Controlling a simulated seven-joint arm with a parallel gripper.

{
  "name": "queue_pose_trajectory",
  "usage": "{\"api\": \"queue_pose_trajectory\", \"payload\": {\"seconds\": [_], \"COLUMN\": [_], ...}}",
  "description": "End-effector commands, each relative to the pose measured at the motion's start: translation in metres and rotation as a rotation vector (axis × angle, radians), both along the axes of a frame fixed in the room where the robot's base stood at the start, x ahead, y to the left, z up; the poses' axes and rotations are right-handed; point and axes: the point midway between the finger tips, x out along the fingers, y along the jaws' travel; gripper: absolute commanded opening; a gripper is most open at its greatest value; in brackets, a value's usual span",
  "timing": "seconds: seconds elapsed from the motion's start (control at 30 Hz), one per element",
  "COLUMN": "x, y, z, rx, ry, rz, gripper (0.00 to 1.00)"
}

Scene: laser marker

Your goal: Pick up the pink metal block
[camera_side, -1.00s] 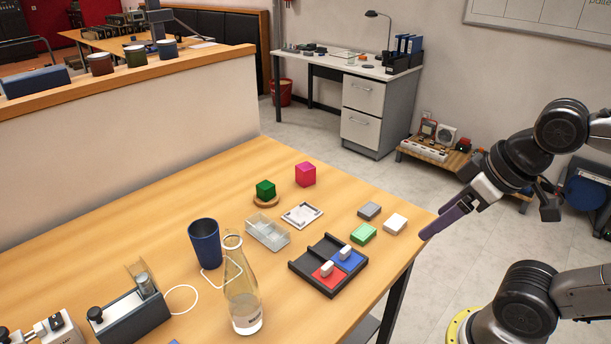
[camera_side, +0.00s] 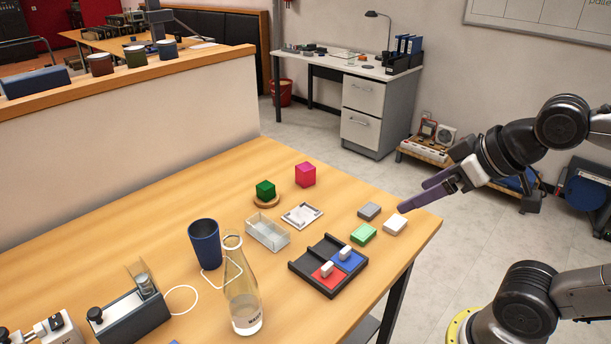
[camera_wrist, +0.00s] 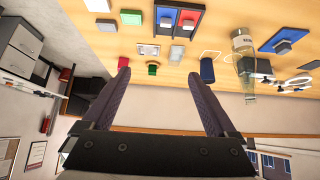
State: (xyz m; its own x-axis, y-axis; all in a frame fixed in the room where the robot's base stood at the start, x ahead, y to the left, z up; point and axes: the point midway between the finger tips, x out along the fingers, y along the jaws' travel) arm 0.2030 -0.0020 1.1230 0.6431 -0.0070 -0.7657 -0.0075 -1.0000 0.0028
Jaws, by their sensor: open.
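The pink metal block (camera_side: 305,174) stands on the wooden table toward its far edge, right of a green block (camera_side: 265,190) that sits on a round wooden coaster. In the wrist view the pink block (camera_wrist: 123,62) shows just beyond the tip of the left finger, partly covered by it. My gripper (camera_side: 413,196) is open and empty. Its two purple-grey fingers are spread, above the table's right edge near the white block, and apart from the pink block. The wrist view also shows the open gripper (camera_wrist: 158,74).
A grey block (camera_side: 369,211), a white block (camera_side: 395,224) and a light green block (camera_side: 363,234) lie near the right edge. A white fixture (camera_side: 302,215), clear box (camera_side: 267,232), black tray (camera_side: 311,265), blue cup (camera_side: 204,243) and glass bottle (camera_side: 241,290) stand nearer the camera.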

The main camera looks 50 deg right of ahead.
Motion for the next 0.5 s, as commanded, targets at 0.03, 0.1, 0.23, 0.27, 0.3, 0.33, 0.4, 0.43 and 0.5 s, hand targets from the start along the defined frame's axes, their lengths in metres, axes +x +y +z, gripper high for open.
{"api": "queue_pose_trajectory", "payload": {"seconds": [0.03, 0.1, 0.23, 0.27, 0.3, 0.33, 0.4, 0.43, 0.5], "x": [0.019, 0.051, 0.114, 0.129, 0.149, 0.164, 0.199, 0.213, 0.247], "y": [-0.001, -0.003, -0.011, -0.014, -0.018, -0.021, -0.030, -0.034, -0.046], "z": [0.016, 0.036, 0.065, 0.069, 0.074, 0.076, 0.075, 0.073, 0.061], "rx": [-0.004, -0.012, -0.027, -0.031, -0.036, -0.039, -0.048, -0.051, -0.058], "ry": [-0.082, -0.191, -0.360, -0.394, -0.438, -0.468, -0.531, -0.556, -0.607], "rz": [-0.001, -0.004, -0.020, -0.025, -0.030, -0.032, -0.042, -0.045, -0.055], "gripper": [0.93, 0.93, 0.93, 0.93, 0.93, 0.93, 0.93, 0.93, 0.93]}}
